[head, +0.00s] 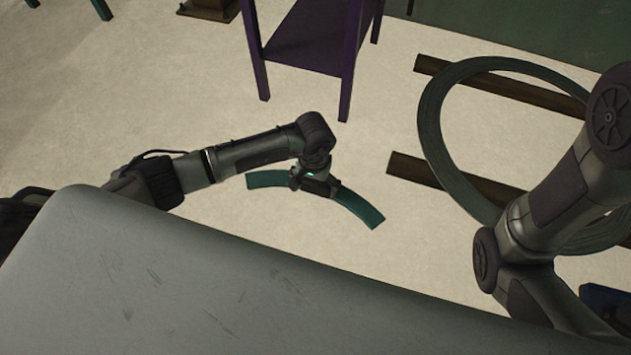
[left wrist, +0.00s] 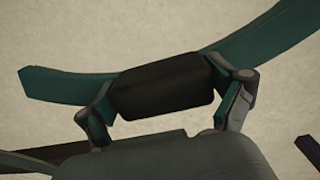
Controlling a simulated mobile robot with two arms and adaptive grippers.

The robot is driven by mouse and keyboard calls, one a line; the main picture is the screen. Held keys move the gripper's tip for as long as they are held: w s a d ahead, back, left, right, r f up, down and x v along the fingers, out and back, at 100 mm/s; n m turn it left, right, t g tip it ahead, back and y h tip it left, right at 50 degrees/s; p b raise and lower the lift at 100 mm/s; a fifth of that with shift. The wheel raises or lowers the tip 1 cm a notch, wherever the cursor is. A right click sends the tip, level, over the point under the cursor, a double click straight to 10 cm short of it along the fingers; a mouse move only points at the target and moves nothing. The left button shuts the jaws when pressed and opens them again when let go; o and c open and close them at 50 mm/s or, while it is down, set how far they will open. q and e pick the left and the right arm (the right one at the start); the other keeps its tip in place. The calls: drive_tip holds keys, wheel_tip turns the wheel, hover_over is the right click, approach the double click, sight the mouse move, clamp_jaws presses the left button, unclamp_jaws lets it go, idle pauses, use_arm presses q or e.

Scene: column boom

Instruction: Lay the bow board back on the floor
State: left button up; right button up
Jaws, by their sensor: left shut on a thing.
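The bow board is a curved teal board (head: 358,205) in the middle of the head view, over the pale floor. My left gripper (head: 314,182) comes in from the left and is shut on the board near its middle. In the left wrist view the board (left wrist: 270,42) arcs across the top, and a dark block-like part (left wrist: 165,85) sits between the fingers of my left gripper (left wrist: 165,100). I cannot tell whether the board touches the floor. My right arm shows at the right of the head view, but its gripper is out of view.
A large teal ring (head: 432,130) lies across two dark wooden beams (head: 425,172) at the right. A purple table (head: 300,38) stands behind the board. A blue object (head: 605,303) is at the lower right. Pale floor (head: 370,130) is bare around the board.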

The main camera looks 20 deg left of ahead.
use_arm(q)
drive_tip(key=shift+w+r, duration=0.1)
drive_tip(key=shift+r, duration=0.1)
drive_tip(key=shift+f, duration=0.2)
drive_tip(key=o, duration=0.9)
